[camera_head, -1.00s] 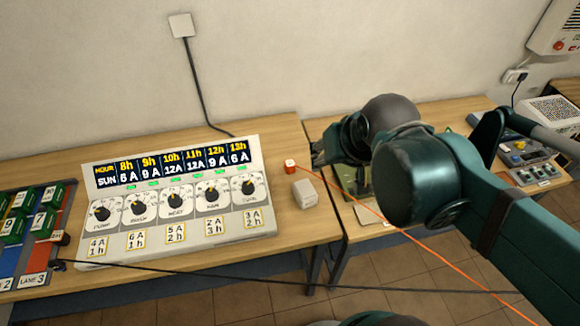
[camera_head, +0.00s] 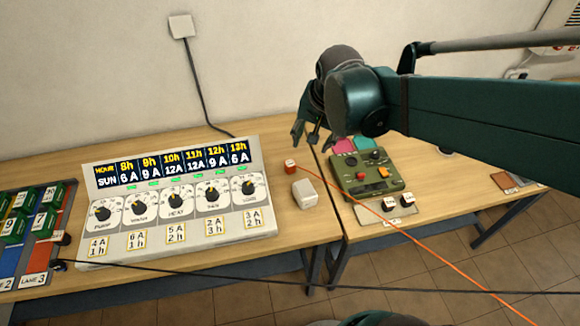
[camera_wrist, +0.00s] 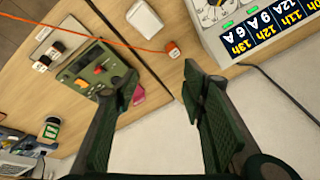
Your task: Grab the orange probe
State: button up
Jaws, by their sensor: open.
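The orange probe (camera_head: 291,167) is a small orange block with a pale top, standing on the wooden table right of the white panel. An orange cord leaves its area towards the lower right. It also shows in the wrist view (camera_wrist: 173,49), beyond the fingertips and between their lines. My gripper (camera_head: 307,136) is open and empty, above and slightly right of the probe in the head view, apart from it. In the wrist view my gripper (camera_wrist: 160,82) shows both dark green fingers spread, with bare table and wall between them.
A white box (camera_head: 305,194) stands close in front of the probe. The white panel with dials (camera_head: 172,190) is to the left. A green device (camera_head: 372,174) with knobs and a red button sits to the right. A dark cable crosses the front.

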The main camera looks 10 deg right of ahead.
jog(key=w+a+f+m+g, duration=0.2)
jog(key=w+f+m, duration=0.2)
jog(key=w+f, duration=0.35)
jog(key=m+g, duration=0.2)
jog(key=m, duration=0.2)
send_over(290, 163)
jog(key=f, duration=0.9)
jog(key=shift+s+f, duration=0.15)
jog(key=shift+s, duration=0.15)
jog(key=shift+w+a+f+m, duration=0.1)
jog(key=shift+w+f+m, duration=0.15)
jog(key=shift+f+m, duration=0.35)
jog(key=shift+f, duration=0.15)
jog(key=shift+f, duration=1.2)
jog(key=shift+f, duration=0.1)
jog(key=shift+f, duration=2.55)
